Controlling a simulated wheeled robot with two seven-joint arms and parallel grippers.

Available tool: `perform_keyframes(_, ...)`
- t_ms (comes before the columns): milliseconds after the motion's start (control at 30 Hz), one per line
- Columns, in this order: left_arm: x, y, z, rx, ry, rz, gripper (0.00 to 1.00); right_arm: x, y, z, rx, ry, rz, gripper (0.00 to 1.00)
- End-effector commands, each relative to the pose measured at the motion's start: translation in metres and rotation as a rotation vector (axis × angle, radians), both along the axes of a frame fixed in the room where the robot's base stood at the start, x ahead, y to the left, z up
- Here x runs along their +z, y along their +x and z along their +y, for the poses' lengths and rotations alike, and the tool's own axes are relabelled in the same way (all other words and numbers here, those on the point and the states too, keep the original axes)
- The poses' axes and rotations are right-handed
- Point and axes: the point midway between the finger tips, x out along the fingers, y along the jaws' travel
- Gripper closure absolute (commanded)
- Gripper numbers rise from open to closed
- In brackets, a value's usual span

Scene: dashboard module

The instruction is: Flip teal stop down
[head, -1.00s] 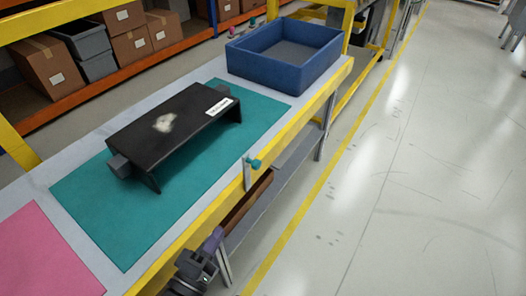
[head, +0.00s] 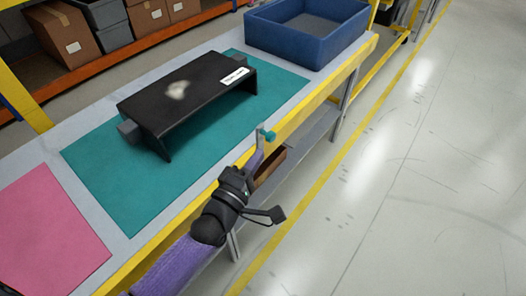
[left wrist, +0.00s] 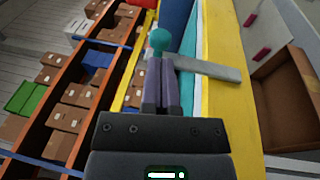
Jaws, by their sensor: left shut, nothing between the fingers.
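The teal stop is a teal knob (head: 269,135) on a grey bar at the yellow front edge of the table. In the head view the bar stands up at the edge, with the knob at its top. My left gripper (head: 257,158) is shut and empty, just below the knob and close to the bar. In the left wrist view the knob (left wrist: 160,39) shows just past the closed fingertips (left wrist: 160,60), and the grey bar (left wrist: 205,68) runs to the right from there. I cannot tell whether the fingers touch it. My right gripper is not in view.
A black bracket-shaped module (head: 185,95) stands on a teal mat (head: 125,200). A blue bin (head: 300,45) is at the far end and a pink mat (head: 50,225) at the near left. A brown box (head: 270,163) sits below the edge. The floor to the right is clear.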

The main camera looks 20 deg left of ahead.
Motion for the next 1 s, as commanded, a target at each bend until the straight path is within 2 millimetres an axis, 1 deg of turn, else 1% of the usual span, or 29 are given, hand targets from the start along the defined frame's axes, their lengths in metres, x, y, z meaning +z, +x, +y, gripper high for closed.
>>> perform_keyframes(33, -0.001, 0.008, -0.001, 0.001, -0.002, -0.002, 1.00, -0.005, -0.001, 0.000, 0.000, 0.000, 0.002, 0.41)
perform_keyframes(100, 0.000, 0.016, -0.003, 0.001, -0.002, -0.002, 1.00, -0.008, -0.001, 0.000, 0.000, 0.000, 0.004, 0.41)
perform_keyframes(200, 0.002, 0.024, -0.005, 0.000, -0.001, -0.001, 1.00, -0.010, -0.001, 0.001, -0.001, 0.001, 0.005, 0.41)
perform_keyframes(333, 0.004, 0.027, -0.005, 0.000, -0.001, 0.001, 1.00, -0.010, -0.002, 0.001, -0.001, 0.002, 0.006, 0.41)
perform_keyframes(667, 0.004, 0.027, -0.005, 0.000, -0.001, 0.000, 1.00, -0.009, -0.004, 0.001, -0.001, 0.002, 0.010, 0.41)
perform_keyframes(867, 0.006, 0.032, -0.007, 0.000, -0.001, -0.001, 1.00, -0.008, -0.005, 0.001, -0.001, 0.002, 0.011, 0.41)
perform_keyframes(933, 0.008, 0.035, -0.008, 0.000, 0.001, 0.004, 1.00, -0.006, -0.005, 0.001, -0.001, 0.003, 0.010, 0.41)
perform_keyframes(1000, 0.012, 0.039, -0.005, -0.002, 0.008, 0.020, 1.00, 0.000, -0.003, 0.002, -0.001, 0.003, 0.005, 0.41)
